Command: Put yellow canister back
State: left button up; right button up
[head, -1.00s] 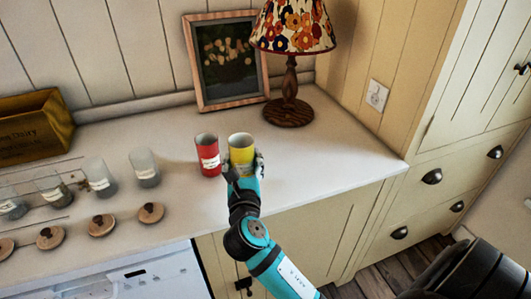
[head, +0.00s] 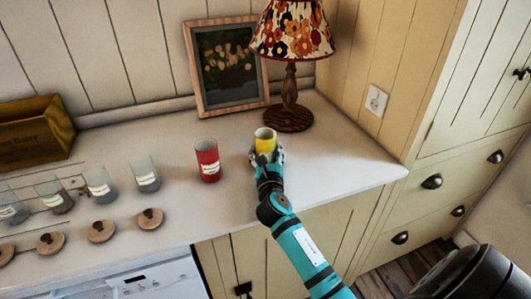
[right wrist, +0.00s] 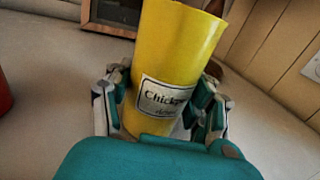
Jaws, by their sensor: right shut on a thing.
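The yellow canister (head: 265,141) is on or just above the white counter, to the right of the red canister (head: 208,161). In the right wrist view the yellow canister (right wrist: 170,75) fills the middle, with a white label reading "Chick..." facing the camera. It looks slightly tilted there. My right gripper (head: 266,157) is shut on it, with a finger on either side in the right wrist view (right wrist: 163,105). I cannot tell whether its base touches the counter. My left gripper is not in view.
The lamp (head: 289,75) and a framed picture (head: 228,65) stand behind. Several glass jars (head: 143,174) and wooden lids (head: 101,230) are at the left, with a wooden box (head: 35,130) further back. The counter (head: 335,165) is clear to the right.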

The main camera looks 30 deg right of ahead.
jog(key=o, duration=1.3)
jog(key=shift+r, duration=0.1)
jog(key=b+v, duration=0.1)
jog(key=v, duration=1.1)
